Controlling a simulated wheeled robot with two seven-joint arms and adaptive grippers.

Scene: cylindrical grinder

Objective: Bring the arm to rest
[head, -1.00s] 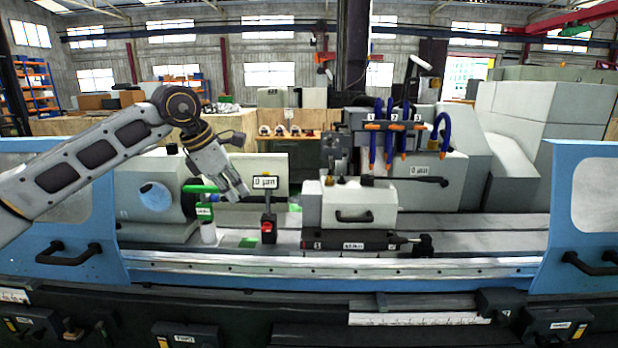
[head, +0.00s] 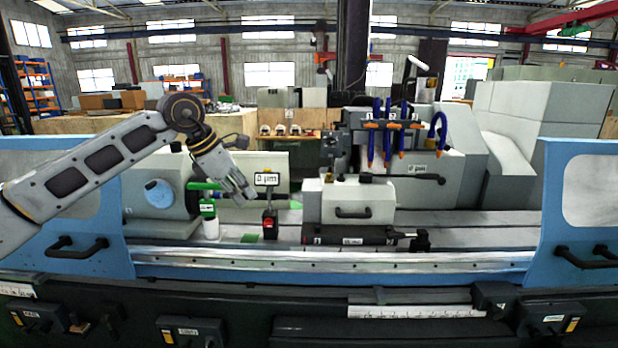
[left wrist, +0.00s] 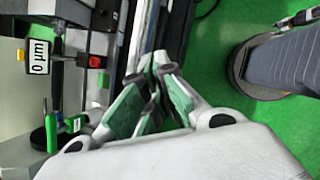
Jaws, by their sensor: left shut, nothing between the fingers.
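My left arm comes in from the left in the head view, and its left gripper (head: 244,194) hangs above the machine bed, pointing down and to the right. The fingers are shut with nothing between them. In the left wrist view the left gripper (left wrist: 153,75) shows its fingertips together. The gauge display also shows in the left wrist view (left wrist: 39,57). My right gripper is not in view.
The cylindrical grinder has a workhead (head: 158,192) at left, a white block (head: 350,203) in the middle and blue hoses (head: 388,135) above it. Blue doors with dark handles (head: 77,247) stand at both sides. Green floor (left wrist: 215,75) shows in the left wrist view.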

